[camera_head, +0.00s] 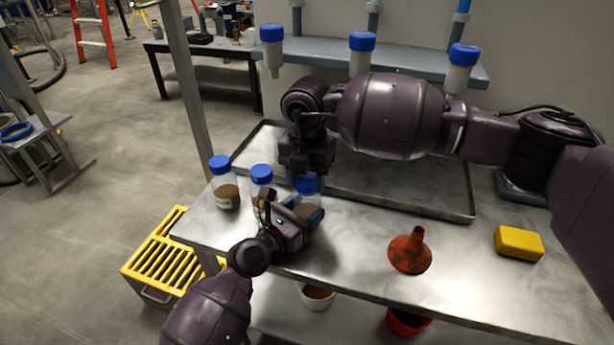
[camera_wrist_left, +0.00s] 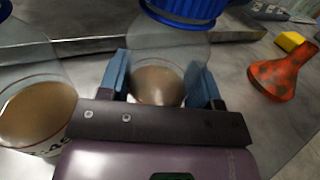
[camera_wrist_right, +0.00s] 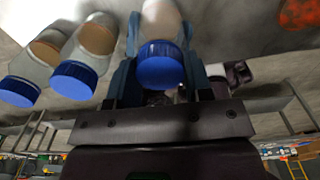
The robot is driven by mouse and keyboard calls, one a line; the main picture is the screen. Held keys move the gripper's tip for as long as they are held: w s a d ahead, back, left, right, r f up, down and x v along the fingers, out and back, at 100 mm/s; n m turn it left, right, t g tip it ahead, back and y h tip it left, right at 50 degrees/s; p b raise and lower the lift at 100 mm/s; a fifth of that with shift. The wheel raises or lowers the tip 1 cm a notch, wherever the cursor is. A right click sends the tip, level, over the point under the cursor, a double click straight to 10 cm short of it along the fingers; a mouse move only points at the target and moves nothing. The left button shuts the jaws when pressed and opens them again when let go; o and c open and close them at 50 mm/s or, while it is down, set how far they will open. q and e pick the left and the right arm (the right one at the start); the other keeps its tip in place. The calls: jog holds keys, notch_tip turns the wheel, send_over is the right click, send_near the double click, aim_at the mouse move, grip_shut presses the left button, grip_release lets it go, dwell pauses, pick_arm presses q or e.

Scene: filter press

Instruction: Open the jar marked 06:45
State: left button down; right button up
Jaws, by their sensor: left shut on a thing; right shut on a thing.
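Three clear jars with blue lids and brown contents stand in a row at the table's left end: a left jar (camera_head: 225,184), a middle jar (camera_head: 261,177) and a right jar (camera_head: 307,205). My left gripper (camera_head: 300,212) is shut around the body of the right jar; that jar's body (camera_wrist_left: 158,84) shows between the fingers in the left wrist view. My right gripper (camera_head: 308,178) comes from above and is shut on this jar's blue lid (camera_wrist_right: 159,66). The lid appears seated on the jar. No time marking is readable on the held jar.
A metal tray (camera_head: 400,205) lies behind the jars. A red funnel (camera_head: 408,252) and a yellow sponge (camera_head: 519,243) are to the right on the table (camera_head: 350,252). The left and middle jars stand close beside my left gripper. Blue-capped bottles hang from a rear shelf (camera_head: 310,50).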

jog(key=n, duration=0.5)
jog(key=shift+n, duration=0.4)
jog(key=n, duration=1.1)
jog(key=shift+r, duration=0.1)
jog(key=n, duration=1.3)
jog(key=shift+n, duration=0.4)
jog(key=n, duration=1)
